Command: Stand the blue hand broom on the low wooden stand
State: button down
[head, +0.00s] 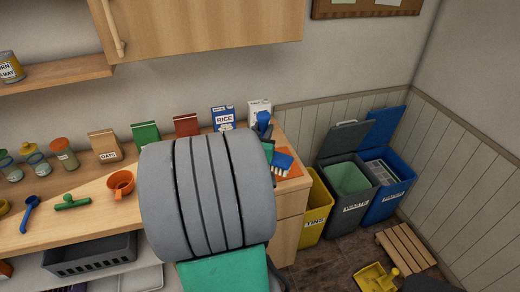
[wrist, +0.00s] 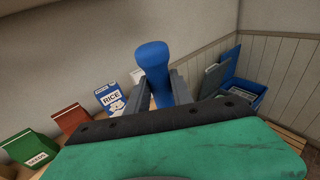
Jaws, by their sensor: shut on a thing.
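My arm hides part of the broom in the head view, so I cannot tell whether the bristles touch the counter. The low wooden stand (head: 406,246), a slatted platform, is on the floor at the right; its visible top is bare.
A yellow bin (head: 315,212), a grey bin (head: 350,190) and a blue bin (head: 388,190) stand between counter and right wall. A yellow dustpan (head: 374,279) lies before the stand.

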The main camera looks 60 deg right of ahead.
jog(key=w+d+f, duration=0.6)
jog(key=d+f, duration=0.1)
jog(key=f, duration=0.4)
jog(key=shift+d, duration=0.35)
jog(key=shift+f+b, duration=0.15)
jog(key=shift+b, duration=0.2)
jog(key=shift+f, duration=0.15)
jog(key=c, duration=1.1)
grip_release()
